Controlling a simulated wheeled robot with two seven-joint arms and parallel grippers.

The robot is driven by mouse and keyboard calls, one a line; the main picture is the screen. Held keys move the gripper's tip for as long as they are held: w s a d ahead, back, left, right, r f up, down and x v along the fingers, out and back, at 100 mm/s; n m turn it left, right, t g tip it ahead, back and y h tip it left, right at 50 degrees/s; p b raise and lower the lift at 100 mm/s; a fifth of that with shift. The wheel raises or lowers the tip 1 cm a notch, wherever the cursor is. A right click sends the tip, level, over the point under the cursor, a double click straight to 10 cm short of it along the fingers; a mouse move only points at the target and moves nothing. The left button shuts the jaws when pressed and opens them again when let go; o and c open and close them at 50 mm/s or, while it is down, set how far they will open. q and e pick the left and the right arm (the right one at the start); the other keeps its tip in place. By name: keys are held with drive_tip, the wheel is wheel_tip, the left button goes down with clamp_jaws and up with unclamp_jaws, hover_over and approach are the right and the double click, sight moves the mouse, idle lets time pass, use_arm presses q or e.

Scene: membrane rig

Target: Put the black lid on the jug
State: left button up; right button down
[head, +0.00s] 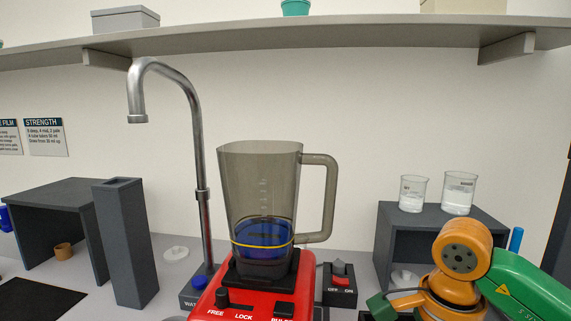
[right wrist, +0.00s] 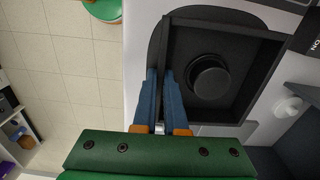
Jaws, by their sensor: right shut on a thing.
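The jug (head: 258,180) is clear grey with a handle on its right. It stands upright and open-topped on a red base (head: 255,295), with blue liquid in its lower part. The black lid (right wrist: 208,80), round with a raised knob, lies in a square black tray (right wrist: 228,26) in the right wrist view. My right gripper (right wrist: 159,72) has its blue fingers close together at the tray's left wall, one on each side, shut on that wall, beside the lid and apart from it. In the head view its fingers are out of frame. My left gripper is not in view.
A metal tap (head: 196,120) rises left of the jug, near a tall dark box (head: 125,240). A dark shelf unit (head: 440,248) with two beakers stands right. An OFF/ON switch (head: 339,278) is beside the base. A wall shelf (head: 300,37) runs above.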

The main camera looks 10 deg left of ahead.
drive_tip(key=shift+s+d+f+n, duration=0.15)
drive_tip(key=shift+f+n, duration=0.2)
drive_tip(key=shift+n, duration=0.25)
drive_tip(key=s+f+n, duration=0.2)
drive_tip(key=n, duration=0.3)
drive_tip(key=s+d+f+n, duration=0.1)
drive_tip(key=s+f+n, duration=0.1)
drive_tip(key=n, duration=0.3)
drive_tip(key=s+d+f+n, duration=0.1)
drive_tip(key=s+f+n, duration=0.1)
drive_tip(key=n, duration=0.3)
drive_tip(key=shift+s+d+f, duration=0.25)
drive_tip(key=shift+s+f, duration=0.15)
drive_tip(key=shift+s, duration=0.15)
drive_tip(key=shift+s+d+f+n, duration=0.1)
drive_tip(key=shift+s+f+n, duration=0.1)
drive_tip(key=shift+n, duration=0.3)
drive_tip(key=shift+r, duration=0.1)
